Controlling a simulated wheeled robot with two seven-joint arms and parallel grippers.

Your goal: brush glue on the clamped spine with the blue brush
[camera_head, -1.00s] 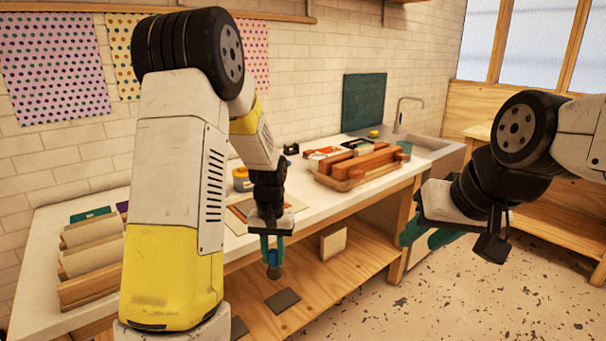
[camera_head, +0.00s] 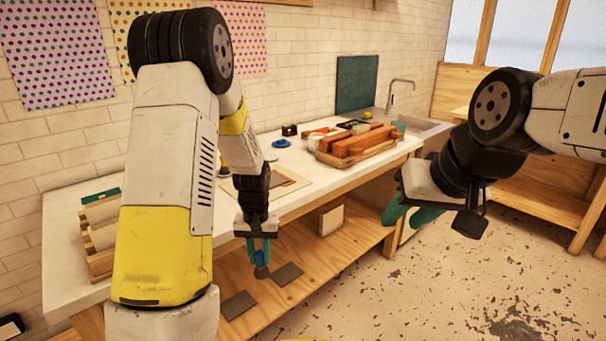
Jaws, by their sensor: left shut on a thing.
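My left gripper (camera_head: 258,247) is shut on the blue brush (camera_head: 260,257), whose dark tip points down below the fingers. It hangs in front of the bench's front edge, over the lower shelf in the picture, apart from the press. The wooden press (camera_head: 356,141) with long reddish bars lies on a tray (camera_head: 342,162) at the right of the bench; the clamped spine cannot be made out clearly. A yellowish jar (camera_head: 223,166) is mostly hidden behind my left arm.
The white bench (camera_head: 62,240) runs along the brick wall. A board with a paper sheet (camera_head: 286,182) and a blue disc (camera_head: 281,143) lie between my left arm and the tray. A wooden rack (camera_head: 100,240) stands at left. A sink (camera_head: 420,127) is at the far end.

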